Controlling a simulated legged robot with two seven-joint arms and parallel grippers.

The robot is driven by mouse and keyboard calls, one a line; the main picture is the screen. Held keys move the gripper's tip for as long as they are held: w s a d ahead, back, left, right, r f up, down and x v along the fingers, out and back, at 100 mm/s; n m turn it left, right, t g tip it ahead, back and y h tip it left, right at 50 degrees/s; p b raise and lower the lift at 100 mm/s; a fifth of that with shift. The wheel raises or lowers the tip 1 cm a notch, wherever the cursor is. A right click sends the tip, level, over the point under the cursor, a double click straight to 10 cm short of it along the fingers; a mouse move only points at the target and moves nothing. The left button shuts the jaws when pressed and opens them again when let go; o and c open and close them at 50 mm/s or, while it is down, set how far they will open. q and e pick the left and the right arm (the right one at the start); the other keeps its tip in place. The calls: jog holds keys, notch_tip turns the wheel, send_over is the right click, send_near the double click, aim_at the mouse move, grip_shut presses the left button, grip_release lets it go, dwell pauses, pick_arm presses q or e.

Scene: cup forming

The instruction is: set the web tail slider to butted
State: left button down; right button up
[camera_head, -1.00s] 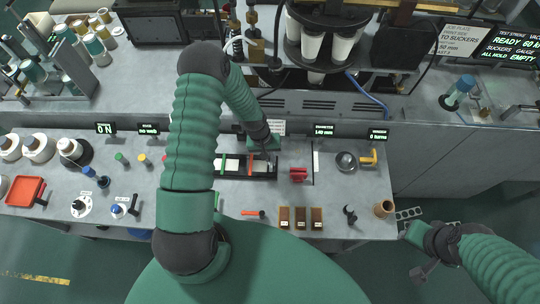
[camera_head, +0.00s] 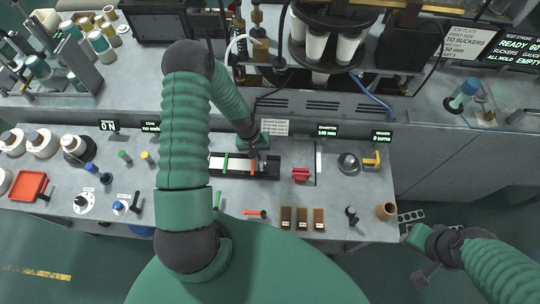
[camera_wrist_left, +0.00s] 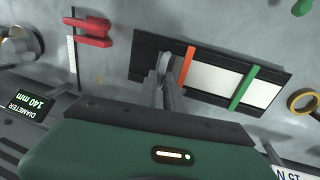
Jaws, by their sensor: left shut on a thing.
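A long black track (camera_head: 272,174) with a white strip and an orange-red bar (camera_head: 252,167) and a green bar (camera_head: 225,165) across it lies on the bench; I take it for the web tail slider. In the left wrist view the track (camera_wrist_left: 146,62) shows its black end beside the orange-red bar (camera_wrist_left: 186,62). My left gripper (camera_head: 261,160) is at this end, to the right of the orange-red bar. Its fingers (camera_wrist_left: 166,72) are close together on a small grey handle, mostly hidden between them. My right gripper (camera_head: 420,240) is beyond the bench's right end; its fingers are unclear.
Several brown blocks (camera_head: 302,218) stand at the front edge. A diameter display (camera_head: 327,131) stands behind.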

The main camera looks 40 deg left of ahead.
pick_arm(q)
jog(key=shift+a, duration=0.3)
